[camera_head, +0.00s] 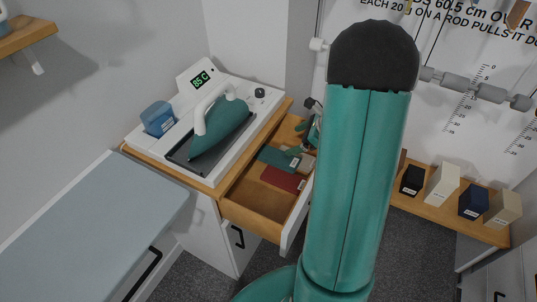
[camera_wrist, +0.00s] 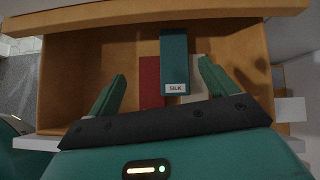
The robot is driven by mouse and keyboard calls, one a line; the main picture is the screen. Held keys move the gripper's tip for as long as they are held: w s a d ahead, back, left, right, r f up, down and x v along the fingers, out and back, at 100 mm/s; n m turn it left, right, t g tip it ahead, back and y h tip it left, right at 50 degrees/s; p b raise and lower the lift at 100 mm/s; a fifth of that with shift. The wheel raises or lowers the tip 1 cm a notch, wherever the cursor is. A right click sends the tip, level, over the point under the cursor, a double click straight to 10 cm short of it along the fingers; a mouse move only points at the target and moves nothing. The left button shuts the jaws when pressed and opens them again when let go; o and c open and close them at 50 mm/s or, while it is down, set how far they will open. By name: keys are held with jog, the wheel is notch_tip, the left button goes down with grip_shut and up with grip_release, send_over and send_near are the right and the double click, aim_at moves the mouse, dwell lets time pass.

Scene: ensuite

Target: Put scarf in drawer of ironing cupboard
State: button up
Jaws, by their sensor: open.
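The drawer (camera_head: 255,208) of the ironing cupboard (camera_head: 217,225) is pulled out under the iron's top. Inside lie a teal folded-looking piece (camera_head: 277,158) and a dark red one (camera_head: 283,179). In the wrist view the teal piece (camera_wrist: 174,50) carries a SILK label, with the red piece (camera_wrist: 150,80) to its left and a pale piece (camera_wrist: 198,72) to its right. Which one is the scarf I cannot tell for sure. My gripper (camera_wrist: 162,70) is open over the drawer, fingers apart on either side of these pieces. In the head view my arm partly hides it.
A teal iron (camera_head: 222,125) and a blue container (camera_head: 158,118) stand on the cupboard's top. A wooden shelf (camera_head: 440,212) at right holds several labelled blocks. A grey-blue surface (camera_head: 90,225) is at left. A horizontal rod (camera_head: 480,91) runs along the back wall.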

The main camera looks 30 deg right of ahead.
jog(key=s+a+r+n+g, duration=0.35)
jog(key=a+r+n, duration=0.9)
jog(key=a, duration=0.45)
jog(key=s+a+r+n+t+h, duration=0.1)
jog(key=s+a+r+n+h, duration=0.1)
jog(key=s+a+r+n, duration=0.2)
jog(key=s+a+r+n+t+h, duration=0.1)
jog(key=s+a+r+n+h, duration=0.2)
jog(key=s+a+n, duration=0.3)
jog(key=s+r+n, duration=0.1)
jog(key=s+n, duration=0.2)
jog(key=n, duration=0.2)
jog(key=shift+s, duration=0.25)
jog(key=shift+n, duration=0.25)
